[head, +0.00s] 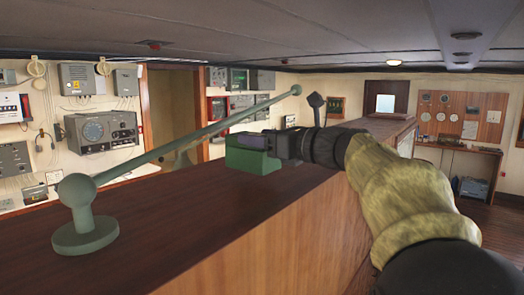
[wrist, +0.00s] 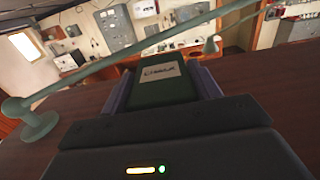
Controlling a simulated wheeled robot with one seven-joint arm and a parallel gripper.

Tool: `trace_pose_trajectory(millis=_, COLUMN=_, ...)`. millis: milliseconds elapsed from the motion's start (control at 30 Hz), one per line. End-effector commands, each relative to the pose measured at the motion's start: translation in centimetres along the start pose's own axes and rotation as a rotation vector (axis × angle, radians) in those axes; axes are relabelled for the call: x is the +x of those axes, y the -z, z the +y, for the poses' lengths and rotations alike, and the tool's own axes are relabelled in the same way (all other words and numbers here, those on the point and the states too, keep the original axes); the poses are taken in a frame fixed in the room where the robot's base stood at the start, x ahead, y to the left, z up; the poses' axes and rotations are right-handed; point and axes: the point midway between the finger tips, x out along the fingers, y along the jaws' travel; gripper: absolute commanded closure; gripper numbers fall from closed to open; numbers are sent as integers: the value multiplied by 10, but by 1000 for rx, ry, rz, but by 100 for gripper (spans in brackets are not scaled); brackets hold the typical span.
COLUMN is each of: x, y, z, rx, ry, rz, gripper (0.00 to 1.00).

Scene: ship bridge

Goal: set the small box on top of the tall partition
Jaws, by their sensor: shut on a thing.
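The small box (head: 252,160) is dark green; in the wrist view it (wrist: 165,92) shows a pale printed label. My gripper (head: 254,141) is shut on it from the sides, with one finger on each side in the wrist view (wrist: 162,80). The tall partition (head: 290,236) has wooden side panels and a flat dark brown top (head: 165,225). The box is over this top, near the green rail. Its underside is low against the top, but I cannot tell whether it touches.
A grey-green handrail (head: 190,137) runs along the partition top on a round foot (head: 85,235). A dark knob-ended post (head: 316,105) stands behind my gripper. The top in front of the box is bare. Instruments (head: 100,130) line the far wall.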

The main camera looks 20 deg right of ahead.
Motion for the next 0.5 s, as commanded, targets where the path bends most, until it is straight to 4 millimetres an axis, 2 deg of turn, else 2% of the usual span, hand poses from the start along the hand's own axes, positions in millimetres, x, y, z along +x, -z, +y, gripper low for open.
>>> trace_pose_trajectory(millis=200, x=0, y=26, z=0, rx=1, ry=0, rz=-1, gripper=69)
trace_pose_trajectory(millis=500, x=0, y=29, z=0, rx=-1, ry=1, rz=-1, gripper=69)
